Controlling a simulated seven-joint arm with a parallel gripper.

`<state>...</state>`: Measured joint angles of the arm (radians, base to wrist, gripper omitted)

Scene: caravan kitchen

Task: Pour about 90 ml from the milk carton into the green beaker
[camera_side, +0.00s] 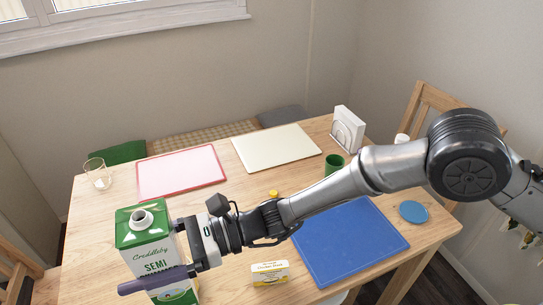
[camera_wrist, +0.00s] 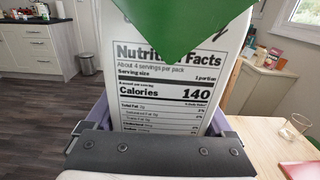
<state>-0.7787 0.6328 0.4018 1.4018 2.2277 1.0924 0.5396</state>
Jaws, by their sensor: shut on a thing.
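The milk carton (camera_side: 150,252) is white with a green top and an open round spout. It stands near upright at the front left in the side view, and its nutrition panel (camera_wrist: 165,85) fills the middle of the wrist view. My gripper (camera_side: 165,278) is shut on the carton, its purple-grey fingers around the carton's sides. Whether the carton's base touches the table is not visible. The green beaker (camera_side: 334,164) stands upright at the back right of the table, partly behind my arm. Its contents cannot be seen.
A blue board (camera_side: 350,242) lies right of my gripper, with a butter pack (camera_side: 270,273) at the front. A red-edged board (camera_side: 181,171), cream board (camera_side: 276,147) and clear glass (camera_side: 97,174) are behind. A napkin holder (camera_side: 347,129) and blue coaster (camera_side: 413,212) sit at right.

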